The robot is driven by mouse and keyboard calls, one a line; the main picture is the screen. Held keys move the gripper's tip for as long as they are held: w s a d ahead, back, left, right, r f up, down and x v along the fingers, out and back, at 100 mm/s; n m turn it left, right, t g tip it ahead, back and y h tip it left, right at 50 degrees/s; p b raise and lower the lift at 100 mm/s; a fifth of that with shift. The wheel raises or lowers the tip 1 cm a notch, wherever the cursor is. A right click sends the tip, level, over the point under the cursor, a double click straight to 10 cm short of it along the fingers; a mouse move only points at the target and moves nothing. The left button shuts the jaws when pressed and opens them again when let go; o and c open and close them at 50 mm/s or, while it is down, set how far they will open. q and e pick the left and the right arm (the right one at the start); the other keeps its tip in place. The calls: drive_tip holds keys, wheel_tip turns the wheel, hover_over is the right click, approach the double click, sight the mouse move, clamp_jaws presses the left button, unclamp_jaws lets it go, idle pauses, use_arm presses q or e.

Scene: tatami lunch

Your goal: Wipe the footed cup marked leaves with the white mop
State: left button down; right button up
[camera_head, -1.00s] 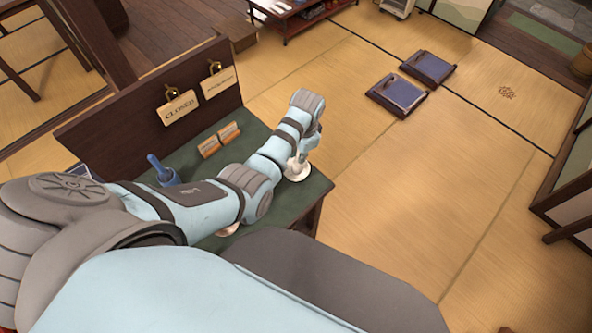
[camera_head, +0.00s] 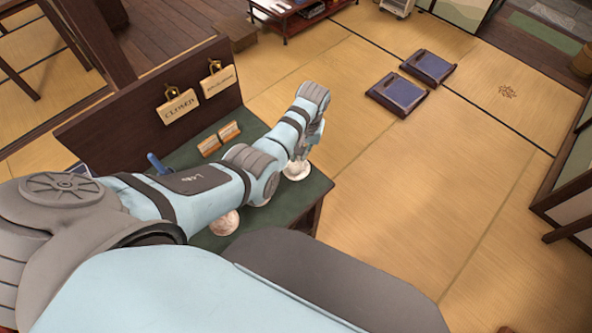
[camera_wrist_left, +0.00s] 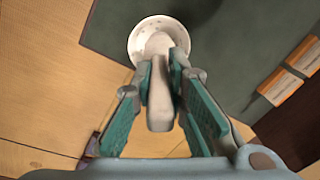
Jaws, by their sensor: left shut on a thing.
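My left gripper (camera_wrist_left: 160,95) is shut on the white mop (camera_wrist_left: 159,105), held by its pale handle between the two fingers. In the left wrist view the mop's head end reaches over a round, speckled white cup (camera_wrist_left: 142,30) and hides part of its inside; I cannot tell whether they touch. In the head view, my left gripper (camera_head: 308,148) is above this white cup (camera_head: 296,172), near the right end of the green-topped counter. Its marking cannot be made out. A second round, whitish piece (camera_head: 224,224) is partly hidden under my left arm. My right gripper is not in view.
The dark green counter (camera_head: 262,218) has a raised wooden back panel (camera_head: 110,130) with two hanging signs (camera_head: 180,106). Small wooden blocks (camera_head: 219,139) and a blue object (camera_head: 157,163) stand on it. Open tatami floor (camera_head: 400,190) lies to the right.

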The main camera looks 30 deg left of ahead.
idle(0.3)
use_arm(q)
drive_tip(key=m, duration=0.2)
drive_tip(key=shift+a+f+m, duration=0.1)
drive_tip(key=shift+m, duration=0.3)
drive_tip(key=m+t, duration=0.1)
drive_tip(key=m, duration=0.4)
drive_tip(key=shift+a, duration=0.1)
drive_tip(key=m, duration=0.5)
drive_tip(key=shift+a+m+t+h, duration=0.1)
drive_tip(key=shift+m+t+h, duration=0.2)
